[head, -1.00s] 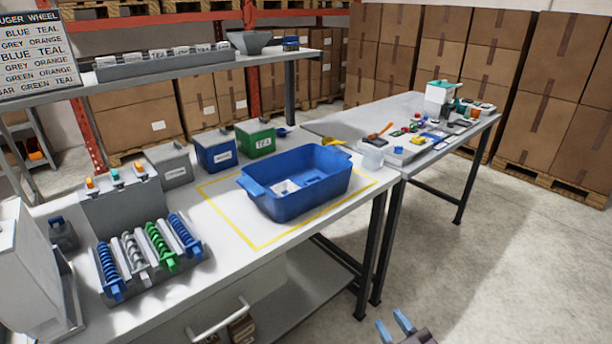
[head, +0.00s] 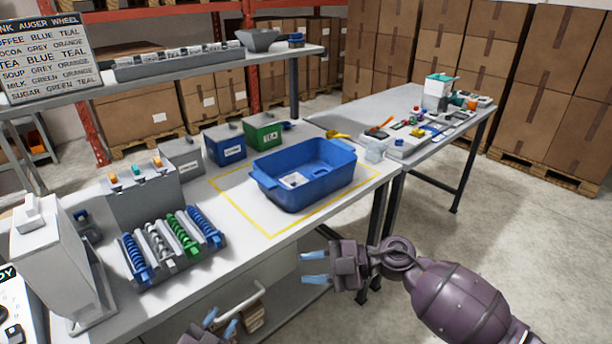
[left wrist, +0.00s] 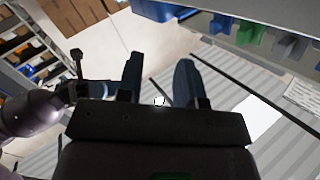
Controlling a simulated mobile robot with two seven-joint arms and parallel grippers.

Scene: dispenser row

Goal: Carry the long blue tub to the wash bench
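The long blue tub (head: 310,190) sits upright on the near bench (head: 215,268), inside a yellow outline. A small white item (head: 293,180) lies in it. My right gripper (head: 315,267) is in front of and below the tub, apart from it, its light-blue fingers spread and empty. My left gripper (head: 222,325) is low at the bottom edge, below the bench front. In the left wrist view its fingers (left wrist: 157,80) stand apart with nothing between them. A blue shape at that view's top edge looks like part of the tub. The wash bench cannot be identified for certain.
A second bench (head: 365,103) with tools and small parts adjoins at the right. A clear cup (head: 375,150) stands close right of the tub. Blue and green bins (head: 263,133) stand behind it. Coloured augers (head: 172,243) stand left. Floor at the right (head: 540,240) is clear.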

